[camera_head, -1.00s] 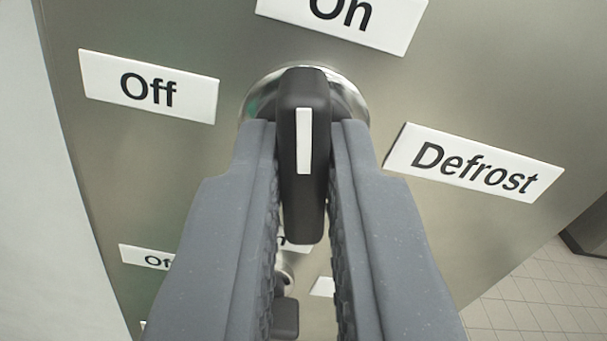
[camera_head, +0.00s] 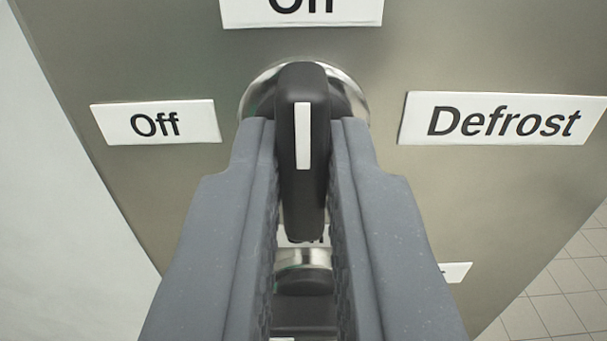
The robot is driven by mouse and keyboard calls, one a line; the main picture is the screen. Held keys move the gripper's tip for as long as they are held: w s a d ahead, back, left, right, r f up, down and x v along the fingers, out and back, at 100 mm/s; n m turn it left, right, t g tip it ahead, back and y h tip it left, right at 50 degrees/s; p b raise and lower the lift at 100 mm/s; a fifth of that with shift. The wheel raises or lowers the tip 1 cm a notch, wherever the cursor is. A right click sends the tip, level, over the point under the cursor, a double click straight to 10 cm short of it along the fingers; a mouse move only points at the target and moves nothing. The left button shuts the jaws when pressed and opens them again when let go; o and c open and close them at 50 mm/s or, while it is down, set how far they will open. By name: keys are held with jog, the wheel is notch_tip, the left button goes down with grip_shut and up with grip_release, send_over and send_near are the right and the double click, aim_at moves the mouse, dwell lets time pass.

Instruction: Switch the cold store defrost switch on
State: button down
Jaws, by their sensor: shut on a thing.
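The switch is a black rotary knob (camera_head: 303,90) with a white line on its face, on a round silver collar on a metal panel (camera_head: 420,210). My gripper (camera_head: 306,140) is shut on the knob, one grey finger on each side. The white line stands upright in the picture and points up at the label above (camera_head: 300,10), which is cut by the top edge and reads "On". The "Off" label (camera_head: 156,122) is left of the knob, the "Defrost" label (camera_head: 502,119) right of it. The fingers hide part of the collar.
A second knob with a silver collar (camera_head: 303,258) shows below, between my fingers, partly hidden. A small label (camera_head: 455,272) is to its right, mostly covered. A pale wall (camera_head: 60,200) is at left, and tiled floor (camera_head: 560,290) at lower right.

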jog(key=c, duration=1.5)
grip_release()
jog(key=shift+a+f, duration=0.1)
jog(key=shift+f, duration=0.15)
jog(key=shift+r, duration=0.1)
jog(key=s+b, duration=0.1)
jog(key=s, duration=0.3)
jog(key=s+b, duration=0.1)
jog(key=s, duration=0.4)
jog(key=s+b, duration=0.1)
jog(key=s, duration=0.3)
jog(key=shift+s+d, duration=0.3)
jog(key=shift+s, duration=0.05)
